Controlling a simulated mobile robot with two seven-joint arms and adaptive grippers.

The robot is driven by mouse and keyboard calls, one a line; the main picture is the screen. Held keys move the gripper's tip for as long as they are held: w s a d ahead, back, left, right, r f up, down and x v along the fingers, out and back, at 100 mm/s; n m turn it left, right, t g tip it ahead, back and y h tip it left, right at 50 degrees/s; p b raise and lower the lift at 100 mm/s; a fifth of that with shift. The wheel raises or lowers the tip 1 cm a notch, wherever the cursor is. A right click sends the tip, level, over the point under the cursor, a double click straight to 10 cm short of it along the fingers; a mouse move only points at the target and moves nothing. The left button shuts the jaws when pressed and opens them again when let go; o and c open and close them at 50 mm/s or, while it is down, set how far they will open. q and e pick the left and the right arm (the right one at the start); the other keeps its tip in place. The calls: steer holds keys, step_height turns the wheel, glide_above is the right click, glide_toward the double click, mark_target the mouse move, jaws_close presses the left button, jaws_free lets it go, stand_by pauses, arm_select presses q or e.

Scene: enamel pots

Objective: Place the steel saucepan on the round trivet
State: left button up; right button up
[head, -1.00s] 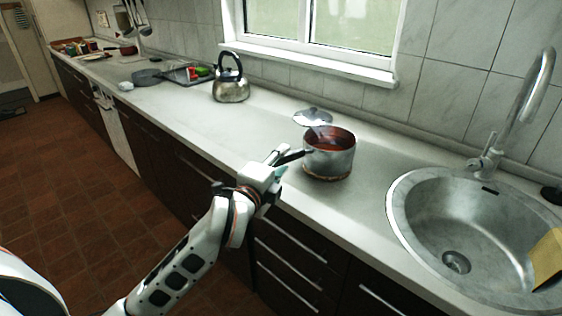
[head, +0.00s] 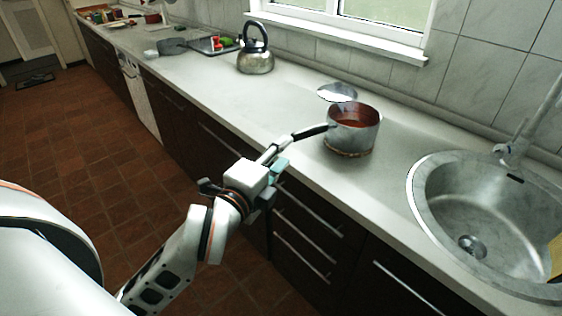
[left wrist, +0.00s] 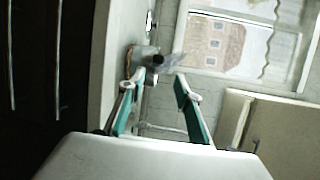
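The steel saucepan (head: 352,132), with a reddish-brown inside and a black handle, stands upright on the counter left of the sink. A thin brown round edge under its base looks like the round trivet (head: 349,154), mostly hidden by the pan. The saucepan also shows in the left wrist view (left wrist: 143,57), beyond the fingers. My left gripper (head: 278,152) is beside the handle's end, at the counter's front edge. In the left wrist view its teal fingers (left wrist: 158,88) are spread, with nothing visibly held between them. My right gripper is out of view.
A shiny round lid (head: 338,92) is just behind the saucepan. The sink (head: 475,215) is to the right with a tap (head: 515,145). A kettle (head: 255,60) stands further left. The counter (head: 285,95) between kettle and saucepan is clear.

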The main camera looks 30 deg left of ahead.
arm_select(q)
steer(key=a+m+t+y, duration=0.2)
steer(key=a+m+y, duration=0.15)
steer(key=m, duration=0.25)
steer(key=s+d+f+m+h, duration=0.35)
steer(key=f+m, duration=0.25)
steer(key=m, duration=1)
steer(key=s+d+f+m+h, duration=0.2)
steer(key=d+f+m+h, duration=0.25)
steer(key=m, duration=1.05)
steer(key=s+d+f+m+g, duration=0.2)
steer(key=s+f+m+g, duration=0.1)
steer(key=f+m, duration=0.5)
steer(key=s+d+f+m+g, duration=0.1)
steer(key=s+f+m+g, duration=0.15)
steer(key=f+m, duration=0.55)
steer(key=s+a+f+m+g+y+p, duration=0.1)
steer(key=s+a+f+m+g+y, duration=0.1)
steer(key=s+f, duration=0.5)
step_height(320, 180, down, 4)
steer(key=m+g, duration=0.1)
steer(key=m, duration=0.1)
steer(key=shift+s+a+m+p, duration=0.15)
steer(key=shift+a+m+p, duration=0.05)
steer(key=shift+m+p, duration=0.15)
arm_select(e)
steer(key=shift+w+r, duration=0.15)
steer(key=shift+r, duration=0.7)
